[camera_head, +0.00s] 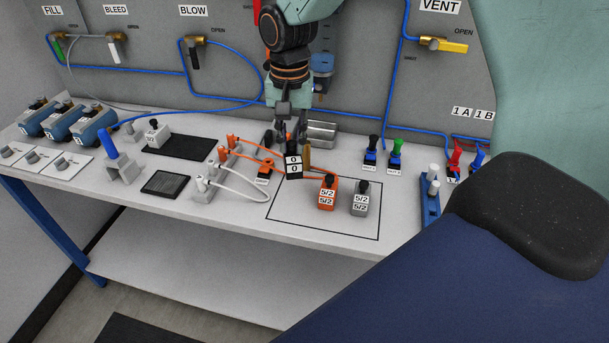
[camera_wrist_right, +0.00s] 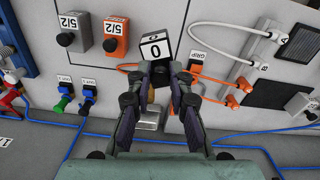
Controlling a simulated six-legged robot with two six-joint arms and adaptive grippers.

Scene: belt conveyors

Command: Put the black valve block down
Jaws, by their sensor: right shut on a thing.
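The black valve block (camera_head: 293,168), with white faces marked 0, is upright at the back edge of a black-outlined rectangle (camera_head: 272,208) on the white bench. My right gripper (camera_head: 291,140) comes down from above and is shut on it. In the right wrist view the valve block (camera_wrist_right: 155,49) sits between the tips of the right gripper (camera_wrist_right: 161,73). I cannot tell whether its underside touches the bench. My left gripper is not in view.
An orange 5/2 block (camera_head: 327,195) and a grey 5/2 block (camera_head: 360,201) stand close on the right inside the outline. Orange tubing and an orange GRIP block (camera_head: 264,173) are on the left. A metal tray (camera_head: 322,134) lies behind. The outline's front is clear.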

